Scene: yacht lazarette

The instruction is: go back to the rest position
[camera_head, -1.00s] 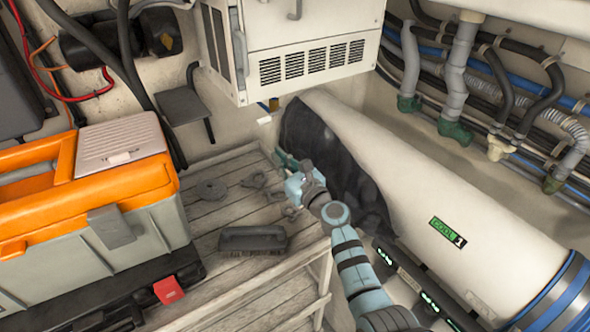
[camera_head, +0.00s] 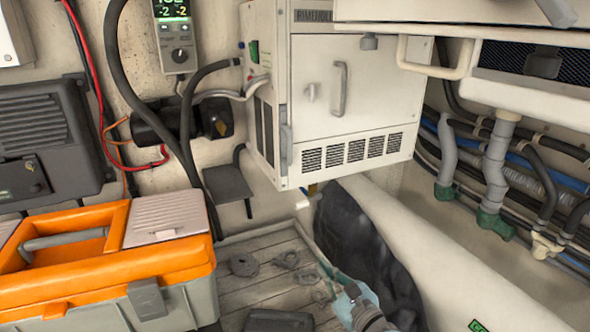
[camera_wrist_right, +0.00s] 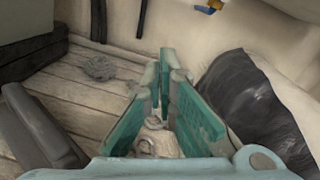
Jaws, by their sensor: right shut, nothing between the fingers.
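My right gripper (camera_head: 328,272) is low in the head view, above the slatted wooden shelf and beside a dark bag-like bundle (camera_head: 365,255). In the right wrist view its green fingers (camera_wrist_right: 163,85) are together at the tips with nothing held between them. A pale grey part (camera_wrist_right: 158,140) shows below and between the fingers there; I cannot tell what it is. My left gripper is in neither view.
An orange and grey toolbox (camera_head: 110,270) stands at left. Small grey parts (camera_head: 243,264) and a dark block (camera_head: 278,321) lie on the slatted shelf (camera_head: 265,245). A white cabinet (camera_head: 345,90) hangs above. A large white cylinder (camera_head: 430,250) and pipes (camera_head: 495,170) fill the right.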

